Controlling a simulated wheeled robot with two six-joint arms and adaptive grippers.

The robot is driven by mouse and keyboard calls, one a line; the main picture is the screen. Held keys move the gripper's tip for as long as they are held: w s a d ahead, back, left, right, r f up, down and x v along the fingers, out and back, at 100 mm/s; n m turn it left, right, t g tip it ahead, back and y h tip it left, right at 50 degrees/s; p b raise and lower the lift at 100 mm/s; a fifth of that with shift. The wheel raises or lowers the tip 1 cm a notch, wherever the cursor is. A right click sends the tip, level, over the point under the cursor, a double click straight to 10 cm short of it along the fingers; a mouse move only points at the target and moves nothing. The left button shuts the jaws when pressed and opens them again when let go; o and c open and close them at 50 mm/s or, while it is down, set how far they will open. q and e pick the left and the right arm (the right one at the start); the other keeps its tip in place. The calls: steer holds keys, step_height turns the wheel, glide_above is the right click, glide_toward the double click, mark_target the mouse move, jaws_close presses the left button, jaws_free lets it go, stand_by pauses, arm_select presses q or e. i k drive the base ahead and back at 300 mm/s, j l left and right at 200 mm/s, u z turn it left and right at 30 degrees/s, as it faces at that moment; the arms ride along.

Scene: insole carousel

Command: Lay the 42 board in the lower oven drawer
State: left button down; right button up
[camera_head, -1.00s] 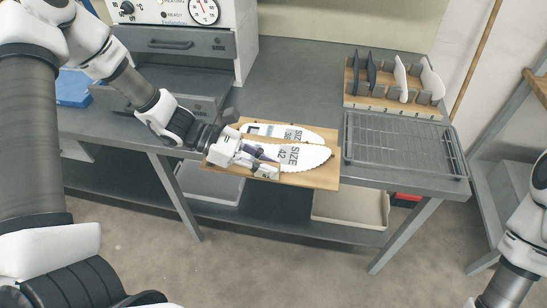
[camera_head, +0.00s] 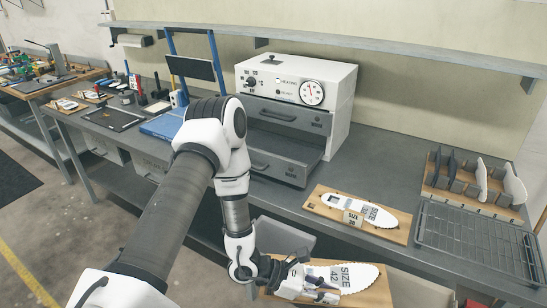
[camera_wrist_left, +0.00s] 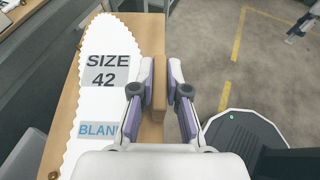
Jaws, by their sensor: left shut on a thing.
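The 42 board is a wooden board (camera_head: 374,294) with a white jagged-edged insole blank marked "SIZE 42" (camera_wrist_left: 104,70) on it. My left gripper (camera_wrist_left: 160,92) is shut on the board's wooden grip block and holds the board in front of the bench edge, at the bottom of the head view. The gripper also shows in the head view (camera_head: 322,286), at the board's left end. The lower oven drawer (camera_head: 277,166) is pulled out under the upper drawer (camera_head: 290,114), which looks shut. My left arm hides part of the lower drawer's left side.
Another board (camera_head: 392,233) with a size insole lies on the bench right of the oven (camera_head: 342,108). A wire rack (camera_head: 470,236) and an insole stand (camera_head: 470,190) are farther right. A blue item (camera_head: 163,124) lies left of the oven.

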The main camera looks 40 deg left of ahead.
mark_target(266, 147)
steer(key=k+j, duration=0.1)
steer(key=j, duration=0.5)
steer(key=k+j, duration=0.1)
steer(key=j, duration=0.5)
steer(key=k+j, duration=0.1)
steer(key=j, duration=0.55)
steer(key=k+j, duration=0.1)
steer(key=j, duration=0.5)
